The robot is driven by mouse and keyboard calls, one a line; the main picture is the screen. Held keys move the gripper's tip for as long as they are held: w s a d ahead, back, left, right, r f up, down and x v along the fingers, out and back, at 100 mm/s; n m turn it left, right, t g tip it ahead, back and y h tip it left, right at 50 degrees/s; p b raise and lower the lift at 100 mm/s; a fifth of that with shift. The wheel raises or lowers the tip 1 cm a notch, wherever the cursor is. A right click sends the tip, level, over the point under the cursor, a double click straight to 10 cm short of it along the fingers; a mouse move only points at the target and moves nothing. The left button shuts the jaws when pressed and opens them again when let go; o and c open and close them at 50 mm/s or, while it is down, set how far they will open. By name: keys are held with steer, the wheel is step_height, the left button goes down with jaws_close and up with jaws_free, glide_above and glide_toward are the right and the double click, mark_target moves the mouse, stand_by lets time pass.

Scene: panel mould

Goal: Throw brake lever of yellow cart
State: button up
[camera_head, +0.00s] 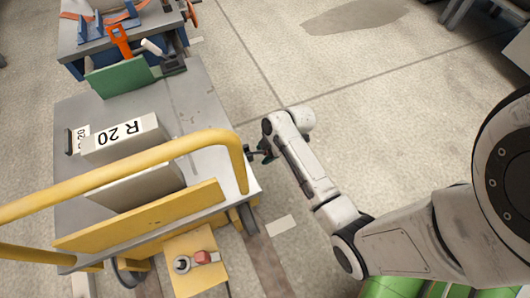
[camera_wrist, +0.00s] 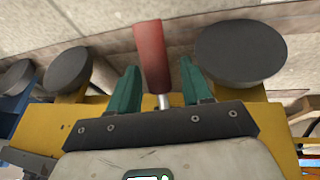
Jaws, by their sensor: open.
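The yellow cart (camera_head: 205,195) has a grey deck and a yellow push rail, and fills the left of the head view. The wrist view shows its yellow frame (camera_wrist: 60,119). A red lever grip (camera_wrist: 151,55) on a short metal shaft stands up in the wrist view. My gripper (camera_wrist: 158,82) is open, with one teal finger on each side of the lever; gaps show on both sides. In the head view my gripper (camera_head: 257,153) is beside the cart's right edge, and I cannot make out the lever there.
Dark round discs (camera_wrist: 240,51) flank the lever in the wrist view. Boxes (camera_head: 125,139) stand on the cart. A yellow block (camera_head: 203,285) with a red-gripped part (camera_head: 203,257) is near the front. A blue bench (camera_head: 90,42) stands behind.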

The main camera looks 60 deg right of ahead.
jaws_close()
stand_by(0.4)
